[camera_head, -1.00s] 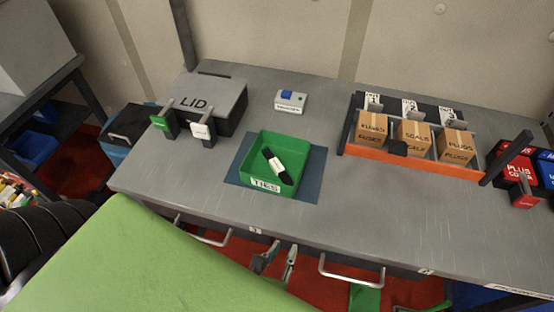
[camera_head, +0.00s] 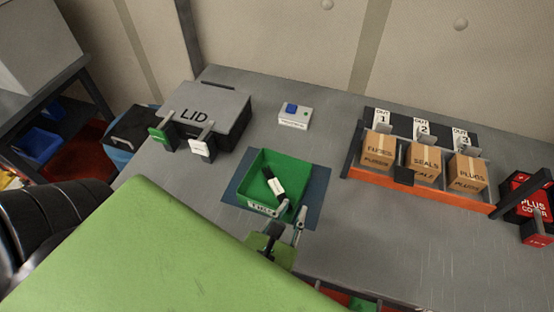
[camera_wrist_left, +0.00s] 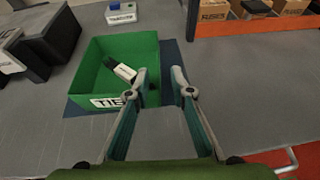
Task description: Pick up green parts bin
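The green parts bin (camera_head: 283,163) sits on a dark blue mat (camera_head: 316,186) on the grey bench. Its front label reads "TIES", and a black item with a white band (camera_head: 275,187) lies inside. My left gripper (camera_head: 288,218) is at the bin's front right corner, its fingers partly over the front wall. In the left wrist view the bin (camera_wrist_left: 97,56) is left of centre, and the open fingers (camera_wrist_left: 161,78) point at its right side with a gap between them. The left fingertip overlaps the bin's right front corner; contact cannot be told. My right gripper is not in view.
A lid box (camera_head: 205,105) with green and white tags stands at the back left. A small device with a blue button (camera_head: 295,115) is behind the bin. An orange-fronted rack (camera_head: 420,188) of cardboard boxes stands right.

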